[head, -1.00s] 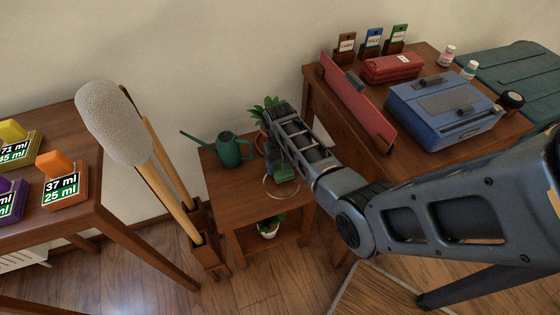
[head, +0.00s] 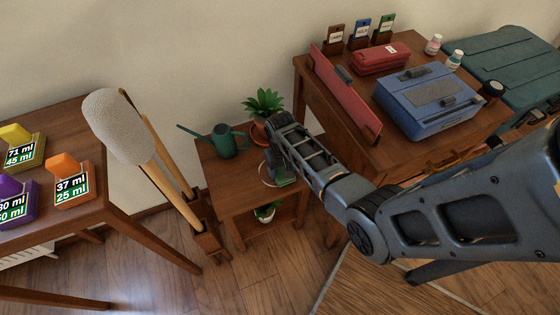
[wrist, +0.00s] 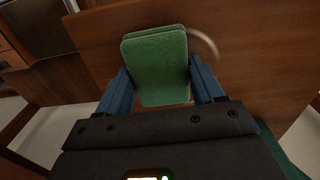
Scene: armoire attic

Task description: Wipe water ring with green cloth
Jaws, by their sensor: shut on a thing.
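My gripper (wrist: 161,86) is shut on the green cloth (wrist: 155,58), a folded pad between its two blue fingers. In the head view, the gripper (head: 279,170) is low over the small side table (head: 238,197), with the cloth (head: 286,180) just showing under it. The pale water ring (head: 262,174) is on the tabletop; its left arc shows and the rest is hidden by the gripper and cloth. In the wrist view, an arc of the ring (wrist: 207,42) curves out beside the cloth's upper right. I cannot tell whether the cloth touches the wood.
A green watering can (head: 224,141) and a potted plant (head: 262,113) stand behind the gripper on the side table. Long-handled tools (head: 150,160) stand left. A desk with a blue case (head: 428,103) is at right.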

